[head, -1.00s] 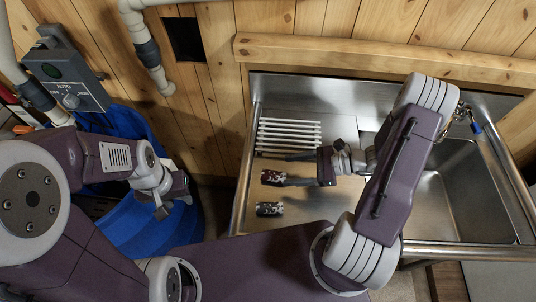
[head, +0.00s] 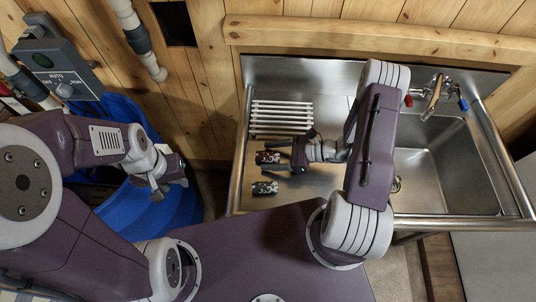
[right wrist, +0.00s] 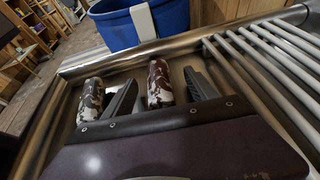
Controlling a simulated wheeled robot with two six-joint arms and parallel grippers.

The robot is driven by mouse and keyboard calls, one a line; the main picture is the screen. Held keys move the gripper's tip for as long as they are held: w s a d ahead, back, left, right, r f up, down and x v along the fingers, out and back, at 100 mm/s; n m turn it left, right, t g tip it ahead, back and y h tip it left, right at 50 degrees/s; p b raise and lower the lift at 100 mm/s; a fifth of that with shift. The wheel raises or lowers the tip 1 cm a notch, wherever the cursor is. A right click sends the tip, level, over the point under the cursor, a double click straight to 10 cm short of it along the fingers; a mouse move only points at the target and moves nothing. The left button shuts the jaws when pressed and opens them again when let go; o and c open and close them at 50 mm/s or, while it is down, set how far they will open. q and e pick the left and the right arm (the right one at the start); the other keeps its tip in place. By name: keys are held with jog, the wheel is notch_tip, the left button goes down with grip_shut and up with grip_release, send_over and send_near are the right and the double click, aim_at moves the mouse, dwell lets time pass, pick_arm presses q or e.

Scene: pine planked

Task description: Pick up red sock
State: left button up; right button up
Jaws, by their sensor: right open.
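A rolled dark red and white patterned sock (head: 267,157) lies on the steel sink counter, and it shows between the fingers in the right wrist view (right wrist: 159,82). A second roll, black and white (head: 264,188), lies just in front of it; in the right wrist view it is left of the fingers (right wrist: 90,102). My right gripper (head: 276,156) is open, with one finger on each side of the red sock; contact cannot be told. It also shows in the right wrist view (right wrist: 161,95). My left gripper (head: 158,192) hangs over the blue bin; its jaw opening is unclear.
A white slatted rack (head: 282,117) stands behind the red sock, close to the right gripper. The sink basin (head: 445,165) and tap (head: 433,97) are at right. A metal rail (head: 241,150) edges the counter at left. The blue bin (head: 175,212) stands beyond it.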

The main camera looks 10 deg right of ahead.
aim_at(271, 153)
jog(key=shift+w+a+f, duration=0.25)
jog(key=shift+w+a, duration=0.05)
jog(key=shift+a, duration=0.3)
jog(key=shift+s+d, duration=0.1)
jog(key=c, duration=1.5)
jog(key=shift+o, duration=0.2)
jog(key=shift+r, duration=0.15)
jog(key=shift+r, duration=0.3)
jog(key=r, duration=0.2)
jog(key=d+r, duration=0.1)
jog(key=r, duration=0.1)
jog(key=shift+s, duration=0.15)
jog(key=s+d+r, duration=0.6)
jog(key=d, duration=0.2)
jog(key=shift+d, duration=0.4)
jog(key=shift+r, duration=0.1)
